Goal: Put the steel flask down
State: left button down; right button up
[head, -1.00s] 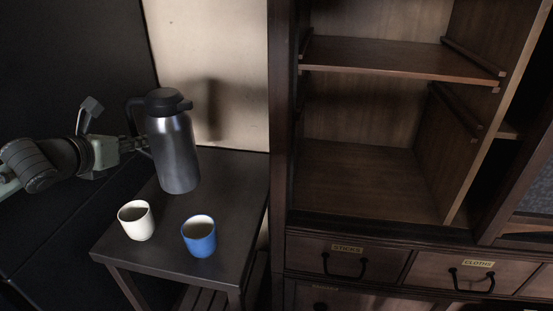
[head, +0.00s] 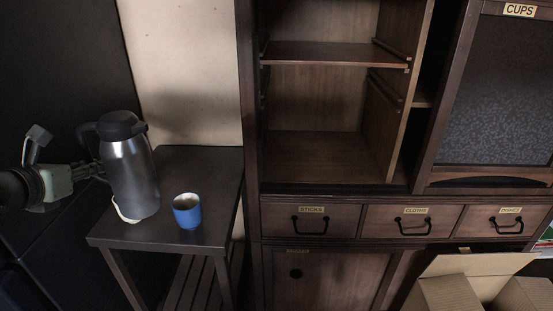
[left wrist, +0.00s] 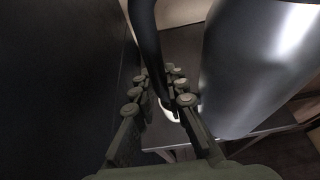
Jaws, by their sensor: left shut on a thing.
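The steel flask (head: 132,180), with a dark lid and handle, is upright at the left of the small dark table (head: 205,240) in the head view. My left gripper (head: 97,172) is shut on its handle, to the left of the body. In the left wrist view the fingers (left wrist: 165,95) are around the dark handle (left wrist: 147,40), with the flask's shiny body (left wrist: 255,75) to the right. The flask overlaps the white cup (head: 118,211), hiding most of it. I cannot tell whether the flask's base touches the tabletop. My right gripper is not in view.
A blue cup (head: 187,212) stands right of the flask. The tabletop behind it is clear. A wooden cabinet (head: 310,150) with open shelves and labelled drawers stands to the right. An open cardboard box (head: 470,268) is at the lower right.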

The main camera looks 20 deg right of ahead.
pick_arm(q)
jog(key=s+d+f+n+y, duration=0.1)
jog(key=s+f, duration=0.2)
jog(key=s, duration=0.3)
jog(key=s+f+n+y, duration=0.1)
jog(key=s+f, duration=0.2)
jog(key=s, duration=0.3)
jog(key=s+d+f+n+t+y, duration=0.1)
jog(key=s+f+n+y, duration=0.1)
jog(key=s, duration=0.5)
jog(key=shift+d+f, duration=0.35)
jog(key=shift+f, duration=0.3)
